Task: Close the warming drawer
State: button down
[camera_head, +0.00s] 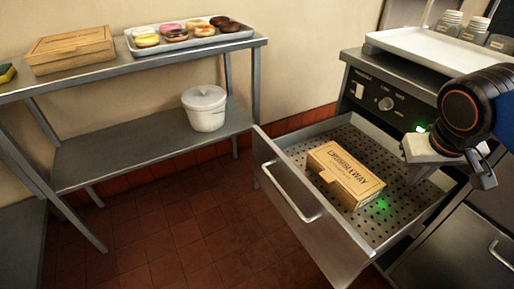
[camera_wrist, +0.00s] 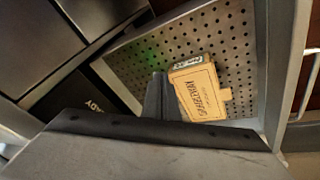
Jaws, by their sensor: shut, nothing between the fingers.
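The warming drawer (camera_head: 287,205) is pulled well out from the dark cabinet at the right of the head view. It has a steel front with a bar handle (camera_head: 290,196) and a perforated floor. A brown cardboard box (camera_head: 345,173) with dark lettering lies flat inside it. In the wrist view the drawer floor (camera_wrist: 225,40) and the box (camera_wrist: 200,92) show past my fingers. My gripper (camera_wrist: 158,80) is shut and empty. In the head view it is above the drawer's rear right part, near the cabinet face. Its fingertips are hard to make out there.
The cabinet's control panel (camera_head: 385,104) has a knob and a green light. A white tray (camera_head: 430,47) and several jars stand on top. At left, a steel table (camera_head: 100,78) bears a box (camera_head: 72,50) and a doughnut tray (camera_head: 187,40). Tiled floor (camera_head: 170,240) lies clear before the drawer.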

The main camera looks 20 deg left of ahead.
jog(key=a+n, duration=0.1)
jog(key=a, duration=0.8)
jog(key=a+n+t, duration=0.1)
jog(key=a, duration=0.9)
jog(key=a+r+n+t, duration=0.1)
jog(key=a+n, duration=0.1)
jog(key=a, duration=0.8)
jog(key=shift+w+a, duration=0.1)
jog(key=shift+a, duration=0.15)
jog(key=s+a+n+t+y, duration=0.1)
jog(key=s+a, duration=0.2)
jog(key=a, duration=0.3)
jog(key=s+a+n, duration=0.1)
jog(key=s+a, duration=0.3)
jog(key=a, duration=0.3)
send_near(261, 152)
notch_tip(261, 152, down, 3)
jog(key=s+a, duration=0.1)
jog(key=a, duration=0.2)
jog(key=shift+w+d+f, duration=0.2)
jog(key=shift+w+d, duration=1.2)
jog(key=shift+w, duration=0.25)
jog(key=shift+w, duration=0.1)
